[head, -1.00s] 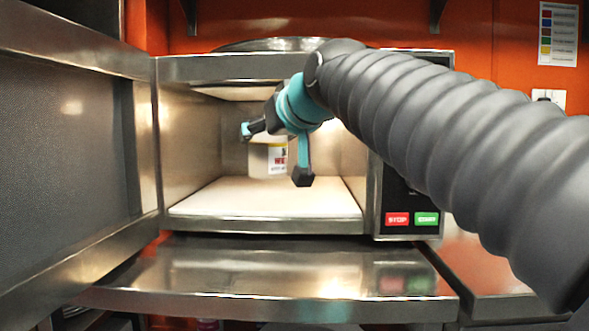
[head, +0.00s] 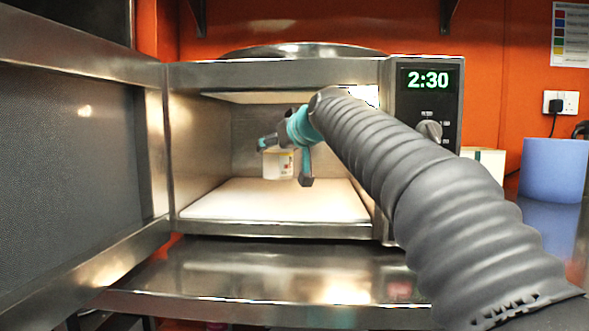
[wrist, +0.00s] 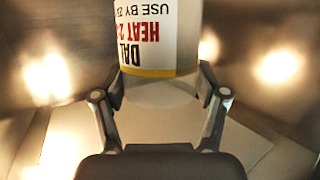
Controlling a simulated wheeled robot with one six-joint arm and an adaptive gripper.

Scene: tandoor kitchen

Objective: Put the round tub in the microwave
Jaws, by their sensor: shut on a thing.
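The round tub (head: 278,164) is whitish with a printed label. My gripper (head: 284,160) is shut on it inside the open microwave (head: 280,72), and the tub appears raised above the pale cavity floor (head: 270,207). In the wrist view the tub (wrist: 160,93) sits between the two fingers of my gripper (wrist: 160,88), and its label reads "DAL HEAT" and "USE BY", upside down. The microwave door (head: 75,170) stands wide open at the left. The gripper's fingers partly hide the tub in the head view.
The microwave display (head: 428,80) reads 2:30. A steel shelf (head: 250,270) lies in front of and below the microwave. A blue container (head: 553,170) and a pale box (head: 487,160) stand to the right. A round metal lid or pan (head: 300,49) lies on top.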

